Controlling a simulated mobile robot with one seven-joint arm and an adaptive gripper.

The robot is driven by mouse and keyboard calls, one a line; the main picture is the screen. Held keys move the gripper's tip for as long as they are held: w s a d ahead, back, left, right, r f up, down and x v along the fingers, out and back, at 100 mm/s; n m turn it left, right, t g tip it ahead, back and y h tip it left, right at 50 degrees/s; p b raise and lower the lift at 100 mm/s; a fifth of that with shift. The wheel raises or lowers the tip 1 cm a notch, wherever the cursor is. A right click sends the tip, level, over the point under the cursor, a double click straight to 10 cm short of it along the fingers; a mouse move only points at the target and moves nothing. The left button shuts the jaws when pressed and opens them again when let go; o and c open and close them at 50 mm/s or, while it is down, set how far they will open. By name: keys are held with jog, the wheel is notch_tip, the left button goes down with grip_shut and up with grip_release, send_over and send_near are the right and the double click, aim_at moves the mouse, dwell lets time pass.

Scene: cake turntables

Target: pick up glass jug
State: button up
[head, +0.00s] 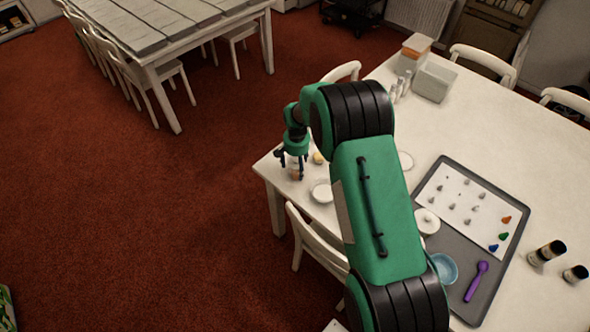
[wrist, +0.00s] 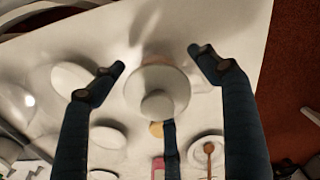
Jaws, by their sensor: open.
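A pale round vessel with a knobbed top (wrist: 172,80) is seen from above in the wrist view, with a faint brownish tint at its far side. I take it for the glass jug, though its clear walls are hard to make out. In the head view, it is a small brownish shape (head: 295,173) near the table's left corner, partly hidden by my fingers. My gripper (head: 291,166) is above and around it, pointing down. In the wrist view, the fingers of my gripper (wrist: 157,60) are spread wide, with visible gaps to the vessel.
A small yellow thing (head: 318,158) and a white dish (head: 321,191) stand close by on the white table (head: 480,110). A grey tray (head: 456,180) with a purple scoop (head: 477,281) lies to the right. A chair (head: 312,243) stands at the table's front edge.

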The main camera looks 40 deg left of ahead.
jog(key=shift+f, duration=0.65)
jog(key=shift+c, duration=0.3)
jog(key=c, duration=1.5)
